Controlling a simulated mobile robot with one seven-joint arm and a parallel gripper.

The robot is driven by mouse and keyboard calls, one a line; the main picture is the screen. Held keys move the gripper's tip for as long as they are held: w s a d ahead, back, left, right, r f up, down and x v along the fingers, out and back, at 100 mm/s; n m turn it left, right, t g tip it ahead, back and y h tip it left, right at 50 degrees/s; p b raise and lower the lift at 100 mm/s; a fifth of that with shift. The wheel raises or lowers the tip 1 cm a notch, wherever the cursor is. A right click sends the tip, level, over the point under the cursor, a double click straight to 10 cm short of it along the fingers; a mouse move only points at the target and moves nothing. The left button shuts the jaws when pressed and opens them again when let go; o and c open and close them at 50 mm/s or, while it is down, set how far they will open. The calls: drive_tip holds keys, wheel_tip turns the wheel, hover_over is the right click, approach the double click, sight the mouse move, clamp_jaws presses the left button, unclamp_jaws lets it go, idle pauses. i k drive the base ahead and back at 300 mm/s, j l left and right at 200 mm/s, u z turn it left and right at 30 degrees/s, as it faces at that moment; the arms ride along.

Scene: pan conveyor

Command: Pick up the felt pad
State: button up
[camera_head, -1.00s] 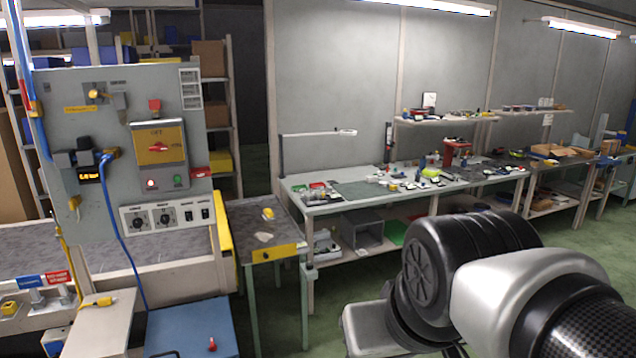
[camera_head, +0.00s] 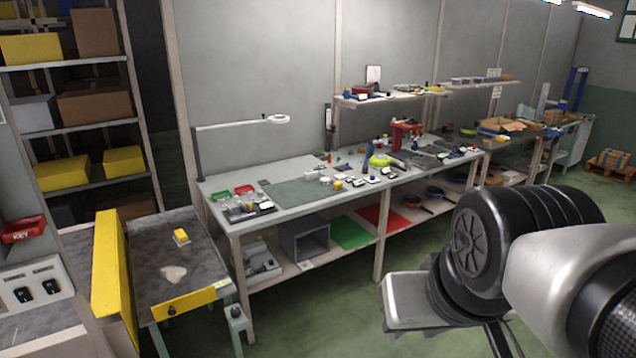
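I cannot pick out the felt pad for certain. A small pale, flat, irregular piece (camera_head: 173,274) lies on the grey top of the conveyor end (camera_head: 150,291) at lower left, and I cannot tell its material. A yellow block-like thing (camera_head: 181,237) sits behind it on the same surface. My arm crosses the lower right of the view, well to the right of the conveyor. Its gripper fingers do not show.
A long workbench (camera_head: 225,215) crowded with small parts and tools runs along the wall, with a dark green mat (camera_head: 300,191) on it. A yellow guard (camera_head: 109,270) stands left of the conveyor end. The green floor in front of the bench is clear.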

sight(337, 186)
drive_tip(key=i+l, duration=0.1)
drive_tip(key=i, duration=0.8)
drive_tip(key=i+l+u, duration=0.35)
drive_tip(key=i+l, duration=0.25)
drive_tip(key=i, duration=0.4)
drive_tip(key=i+l+u, duration=0.3)
drive_tip(key=i+l, duration=0.55)
drive_tip(key=i+l+u, duration=0.35)
drive_tip(key=i+l, duration=0.6)
drive_tip(key=l, duration=0.1)
